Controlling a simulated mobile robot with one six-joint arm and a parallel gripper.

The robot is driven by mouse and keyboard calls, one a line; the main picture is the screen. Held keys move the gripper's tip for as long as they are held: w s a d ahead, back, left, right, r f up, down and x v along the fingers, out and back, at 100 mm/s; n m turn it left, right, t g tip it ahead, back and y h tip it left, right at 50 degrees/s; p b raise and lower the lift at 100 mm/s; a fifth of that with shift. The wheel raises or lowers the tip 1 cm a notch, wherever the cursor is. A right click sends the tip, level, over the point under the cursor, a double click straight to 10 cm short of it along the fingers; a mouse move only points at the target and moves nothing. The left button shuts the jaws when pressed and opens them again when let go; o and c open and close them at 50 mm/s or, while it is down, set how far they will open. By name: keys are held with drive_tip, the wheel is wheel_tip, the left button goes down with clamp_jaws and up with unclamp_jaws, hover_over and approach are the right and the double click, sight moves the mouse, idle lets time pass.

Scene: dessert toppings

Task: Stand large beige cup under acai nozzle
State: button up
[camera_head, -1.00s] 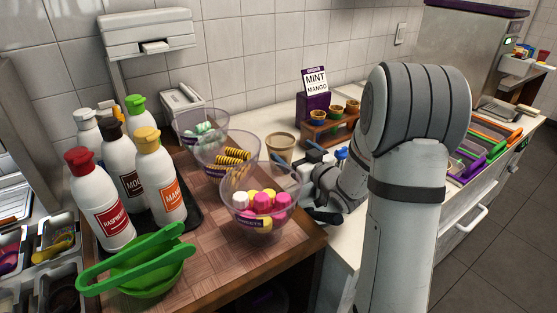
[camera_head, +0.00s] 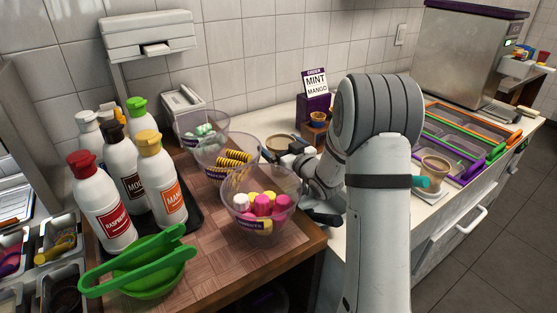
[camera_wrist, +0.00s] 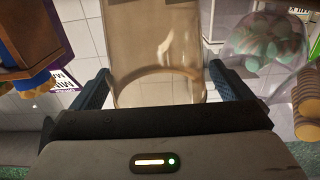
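A beige cup (camera_head: 281,141) stands on the counter just behind the bowls, its lower part hidden by my gripper. My gripper (camera_head: 284,156) is low at the cup. In the wrist view the cup (camera_wrist: 155,50) looks see-through and lies between the two dark blue fingers of my gripper (camera_wrist: 160,82). The fingers are wide apart, with a thin gap seeming to show on each side. A steel machine (camera_head: 462,62) stands at the back right. No acai nozzle can be made out.
Bowls of toppings (camera_head: 262,208) stand close to the left of my gripper. Another beige cup (camera_head: 434,172) sits at the right, before coloured trays (camera_head: 468,135).

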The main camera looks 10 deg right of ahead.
drive_tip(key=c, duration=1.2)
